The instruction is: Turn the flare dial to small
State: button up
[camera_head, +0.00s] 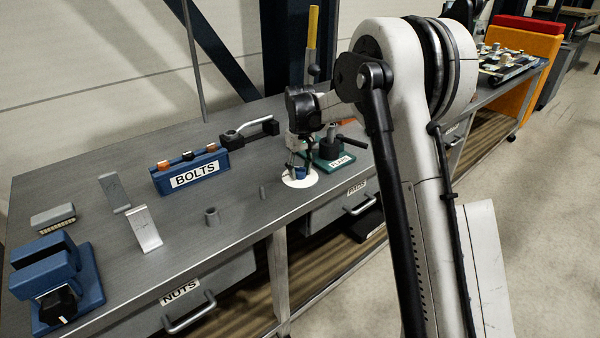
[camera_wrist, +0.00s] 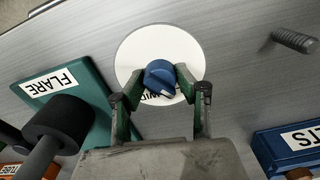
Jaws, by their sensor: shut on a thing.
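The flare dial is a blue knob (camera_wrist: 161,76) with a pale pointer mark, set on a round white plate (camera_wrist: 134,50) on the bench. Lettering on the plate is partly covered by the knob and fingers; only part of a word shows. In the head view the white plate (camera_head: 300,181) sits near the bench's front edge under my gripper (camera_head: 298,165). In the wrist view my gripper (camera_wrist: 160,86) points at the knob, its two green fingers closed on either side of it. The green block labelled FLARE (camera_wrist: 62,82) stands beside the plate.
A black-ended handle (camera_wrist: 60,122) rises at the green block. A threaded stud (camera_wrist: 294,39) stands on the other side. A blue vise (camera_head: 55,280) stands at the far left.

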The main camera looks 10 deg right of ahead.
aim_at(300, 167)
jog(key=shift+n, duration=0.6)
jog(key=o, duration=1.2)
jog(key=shift+c, duration=0.2)
notch_tip(300, 167, up, 12)
